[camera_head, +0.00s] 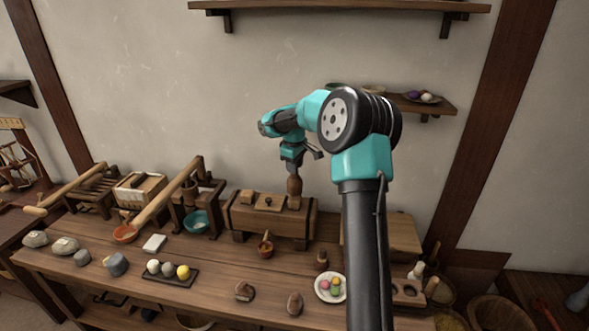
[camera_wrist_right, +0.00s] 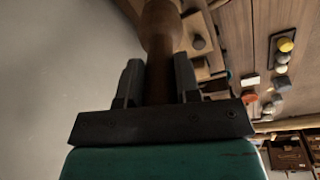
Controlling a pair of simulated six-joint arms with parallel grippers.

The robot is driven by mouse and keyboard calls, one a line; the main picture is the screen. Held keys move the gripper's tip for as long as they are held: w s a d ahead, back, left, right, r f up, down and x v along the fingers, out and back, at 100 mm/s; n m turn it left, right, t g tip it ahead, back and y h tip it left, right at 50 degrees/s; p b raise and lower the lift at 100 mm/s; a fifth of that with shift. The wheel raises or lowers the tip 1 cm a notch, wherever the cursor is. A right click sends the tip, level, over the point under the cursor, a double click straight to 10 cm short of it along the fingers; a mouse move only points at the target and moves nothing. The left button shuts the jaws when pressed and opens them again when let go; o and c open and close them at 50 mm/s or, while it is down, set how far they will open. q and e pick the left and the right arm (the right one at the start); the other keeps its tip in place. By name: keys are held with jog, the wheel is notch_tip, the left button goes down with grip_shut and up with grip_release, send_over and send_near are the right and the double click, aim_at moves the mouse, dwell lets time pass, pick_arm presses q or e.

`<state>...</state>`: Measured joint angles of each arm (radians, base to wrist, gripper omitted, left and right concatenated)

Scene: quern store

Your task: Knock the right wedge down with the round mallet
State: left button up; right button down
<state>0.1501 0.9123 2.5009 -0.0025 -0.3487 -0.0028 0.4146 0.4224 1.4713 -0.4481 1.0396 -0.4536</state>
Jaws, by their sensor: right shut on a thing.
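The round mallet (camera_head: 294,187) is brown wood and hangs head down from my right gripper (camera_head: 293,167). In the right wrist view my right gripper (camera_wrist_right: 158,82) is shut on the mallet's handle, with the mallet's rounded head (camera_wrist_right: 160,27) beyond the fingertips. A long wooden block on feet (camera_head: 270,222) stands on the bench below. Another wedge (camera_head: 247,196) stands at the block's left end. My left gripper is not in view.
A white plate with coloured balls (camera_head: 330,288) is at the front right. A teal bowl (camera_head: 196,221) and wooden frames stand to the left. A low shelf (camera_head: 430,104) is behind my right arm.

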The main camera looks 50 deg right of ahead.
jog(key=shift+r, duration=1.5)
jog(key=shift+r, duration=1.9)
jog(key=shift+a, duration=0.1)
jog(key=w+a+f, duration=0.3)
jog(key=w+a, duration=0.1)
jog(key=a, duration=0.3)
jog(key=w+a+f+m, duration=0.1)
jog(key=w+a+f, duration=0.25)
jog(key=a, duration=0.35)
jog(key=w+a+f, duration=0.2)
jog(key=w+a, duration=0.2)
jog(key=a, duration=0.3)
jog(key=w+a+f, duration=0.1)
jog(key=a+f, duration=0.2)
jog(key=a, duration=0.7)
jog(key=w+a+f+m, duration=0.1)
jog(key=a+f, duration=0.2)
jog(key=a, duration=0.8)
jog(key=shift+w+a+f, duration=0.15)
jog(key=shift+w+f, duration=0.25)
